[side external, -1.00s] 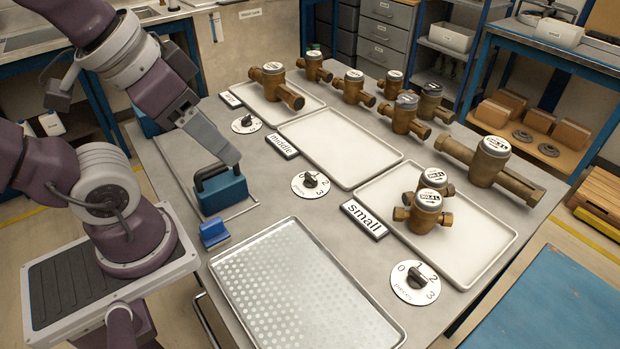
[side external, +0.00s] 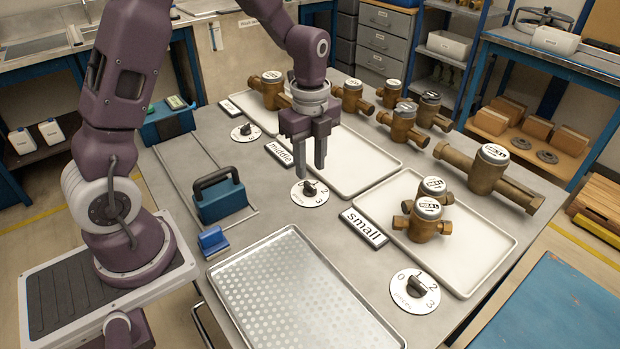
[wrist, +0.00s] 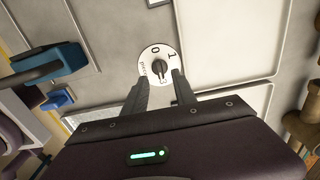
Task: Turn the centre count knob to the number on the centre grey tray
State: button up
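The centre count knob (side external: 310,187) is a dark knob on a round white dial, in front of the "middle" label (side external: 286,153). My gripper (side external: 311,172) points down over the dial, open, with its fingers apart and nothing held. In the wrist view the knob (wrist: 158,67) lies just beyond and between the fingertips (wrist: 160,82). The digits 0, 1 and 3 show on the dial; I cannot tell which one the knob points to. The centre tray (side external: 365,160) is pale grey and bare where it shows; my gripper hides part of its left side.
The "small" tray (side external: 455,270) holds two brass meters, with its own dial (side external: 415,291) in front. The far tray holds a meter, with another dial (side external: 246,132). Several meters stand behind. A blue handled block (side external: 220,195) and a perforated metal tray (side external: 300,290) lie nearer.

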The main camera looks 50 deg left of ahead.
aim_at(310, 184)
notch_tip(310, 184, down, 5)
jog(key=shift+r, duration=0.1)
grip_shut()
